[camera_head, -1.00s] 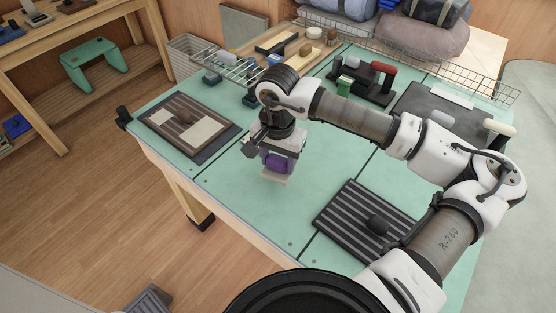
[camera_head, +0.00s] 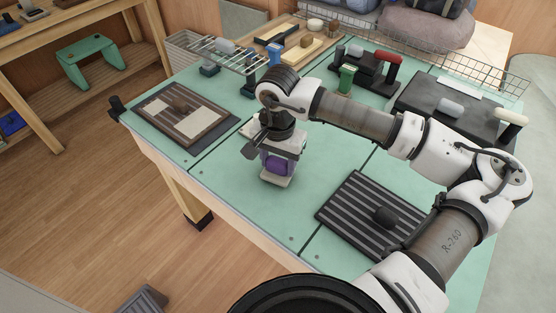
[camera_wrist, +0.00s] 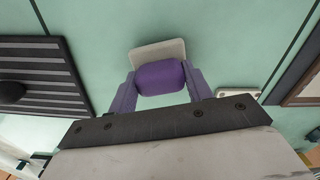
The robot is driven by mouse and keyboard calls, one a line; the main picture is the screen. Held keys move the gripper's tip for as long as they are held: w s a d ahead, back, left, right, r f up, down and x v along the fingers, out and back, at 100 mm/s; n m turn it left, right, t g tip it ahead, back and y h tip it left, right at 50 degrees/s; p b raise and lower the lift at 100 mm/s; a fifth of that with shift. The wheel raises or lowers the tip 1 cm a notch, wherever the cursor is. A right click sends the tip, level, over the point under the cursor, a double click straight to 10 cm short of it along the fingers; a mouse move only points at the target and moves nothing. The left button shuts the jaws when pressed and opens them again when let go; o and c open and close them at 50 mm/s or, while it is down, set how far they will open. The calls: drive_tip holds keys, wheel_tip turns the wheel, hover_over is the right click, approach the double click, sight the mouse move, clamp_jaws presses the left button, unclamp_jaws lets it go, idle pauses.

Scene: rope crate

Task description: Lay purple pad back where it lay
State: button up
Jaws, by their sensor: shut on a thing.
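The purple pad (camera_head: 277,166) has a rounded purple grip on a flat pale plate. My gripper (camera_head: 278,162) is shut on the purple grip and points down over the green table. In the wrist view, the purple pad (camera_wrist: 161,77) sits between my two fingers (camera_wrist: 158,87), with the pale plate's far part showing beyond the grip. The plate is close to the table top; I cannot tell whether it touches. The table (camera_head: 235,187) beneath it is bare.
A dark ribbed board with a black knob (camera_head: 384,215) lies at the right. A brown and cream board (camera_head: 160,108) lies at the left. Behind are a wire rack (camera_head: 228,54), a green-handled tool (camera_head: 346,79) and a black stand with a red handle (camera_head: 387,70).

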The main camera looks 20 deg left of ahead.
drive_tip(key=shift+f+b, duration=0.55)
drive_tip(key=shift+b, duration=0.1)
drive_tip(key=o, duration=1)
wheel_tip(320, 180, up, 14)
drive_tip(key=shift+f+b, duration=0.1)
drive_tip(key=shift+b, duration=0.8)
